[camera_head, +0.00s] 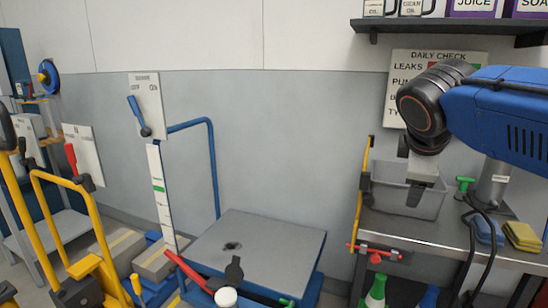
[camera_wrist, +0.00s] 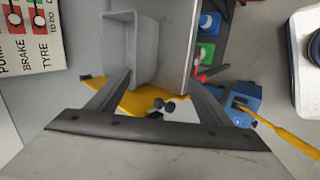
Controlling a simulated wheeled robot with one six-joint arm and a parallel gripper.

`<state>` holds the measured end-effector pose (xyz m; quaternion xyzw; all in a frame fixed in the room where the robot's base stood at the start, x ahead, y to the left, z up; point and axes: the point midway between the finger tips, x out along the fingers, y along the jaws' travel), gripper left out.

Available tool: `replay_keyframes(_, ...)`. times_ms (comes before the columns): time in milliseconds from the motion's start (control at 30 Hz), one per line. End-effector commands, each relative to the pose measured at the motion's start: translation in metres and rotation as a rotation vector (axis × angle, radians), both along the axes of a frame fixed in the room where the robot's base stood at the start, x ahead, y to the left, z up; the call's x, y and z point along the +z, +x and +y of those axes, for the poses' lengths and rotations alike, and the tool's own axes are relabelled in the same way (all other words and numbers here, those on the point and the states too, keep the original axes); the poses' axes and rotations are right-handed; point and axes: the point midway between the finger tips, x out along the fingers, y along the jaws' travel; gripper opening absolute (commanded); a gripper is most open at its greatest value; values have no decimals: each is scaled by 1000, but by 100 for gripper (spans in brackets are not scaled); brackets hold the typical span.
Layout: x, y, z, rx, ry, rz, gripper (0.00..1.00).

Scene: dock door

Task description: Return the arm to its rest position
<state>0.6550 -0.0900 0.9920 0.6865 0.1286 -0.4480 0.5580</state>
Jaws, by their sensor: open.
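My blue arm (camera_head: 500,115) reaches in from the right in the head view, above the metal bench. My gripper (camera_head: 416,192) points down in front of the grey bin and hides part of it. In the wrist view my gripper (camera_wrist: 160,88) shows two fingers spread apart, with nothing held between them. Beyond the fingers I see the grey bin and a yellow part. I cannot tell how far the fingertips are from the bin.
The grey bin (camera_head: 393,190) stands on the bench (camera_head: 410,231), with blue and yellow sponges (camera_head: 521,237) at right. A yellow bar with a red handle (camera_head: 373,251) is at the bench's left end. A shelf (camera_head: 450,26) hangs above. A grey-topped lift table (camera_head: 265,245) stands left.

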Motion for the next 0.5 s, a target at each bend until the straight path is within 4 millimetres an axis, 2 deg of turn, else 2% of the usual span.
replay_keyframes(33,-26,-20,-5,-75,87,0,73)
replay_keyframes(100,-62,-45,-5,-188,217,0,73)
replay_keyframes(300,-157,-114,3,-541,564,1,73)
replay_keyframes(400,-192,-139,10,-693,696,1,73)
replay_keyframes(500,-216,-155,15,-802,785,1,73)
